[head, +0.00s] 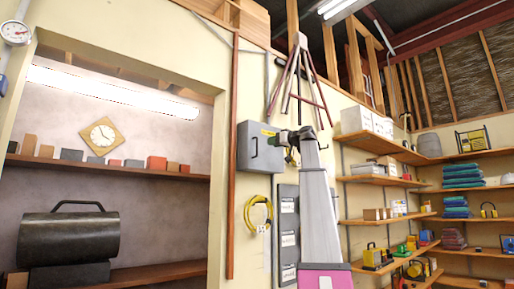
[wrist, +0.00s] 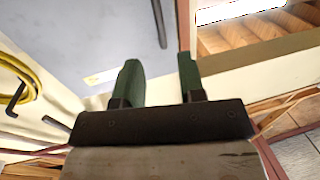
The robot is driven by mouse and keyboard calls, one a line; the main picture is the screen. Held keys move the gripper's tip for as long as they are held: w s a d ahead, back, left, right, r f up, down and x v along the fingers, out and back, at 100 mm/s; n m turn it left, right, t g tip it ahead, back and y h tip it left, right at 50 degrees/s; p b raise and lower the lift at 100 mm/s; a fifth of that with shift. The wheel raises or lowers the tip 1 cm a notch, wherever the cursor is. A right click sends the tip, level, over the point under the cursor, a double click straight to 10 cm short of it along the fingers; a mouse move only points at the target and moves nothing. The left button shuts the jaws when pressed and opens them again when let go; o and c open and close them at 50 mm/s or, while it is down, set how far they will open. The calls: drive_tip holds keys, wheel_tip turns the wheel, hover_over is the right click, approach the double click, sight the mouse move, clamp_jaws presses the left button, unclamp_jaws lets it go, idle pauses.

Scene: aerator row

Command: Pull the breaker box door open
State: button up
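The grey breaker box (head: 258,132) is on the cream wall, right of the wide alcove; its door looks closed. A dark bar handle (head: 254,147) shows on its front. In the wrist view, the grey door (wrist: 95,35) fills the upper left, with a pale yellow label near its edge. The handle (wrist: 159,22) stands at the top, ahead of the gap between my fingertips and apart from them. My gripper (wrist: 159,62) is open and empty, with two green fingers. In the head view, my gripper (head: 291,155) is at the box's right edge, partly hidden by my arm.
A coiled yellow cable (head: 259,213) hangs below the box, beside a grey panel (head: 287,225) with labels. A wooden post (head: 233,160) runs up the wall left of the box. Loaded shelves (head: 374,179) stand to the right.

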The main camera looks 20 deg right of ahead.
sight(257, 155)
drive_tip(key=x, duration=1)
drive_tip(key=shift+w+a, duration=0.15)
drive_tip(key=shift+c, duration=0.4)
clamp_jaws()
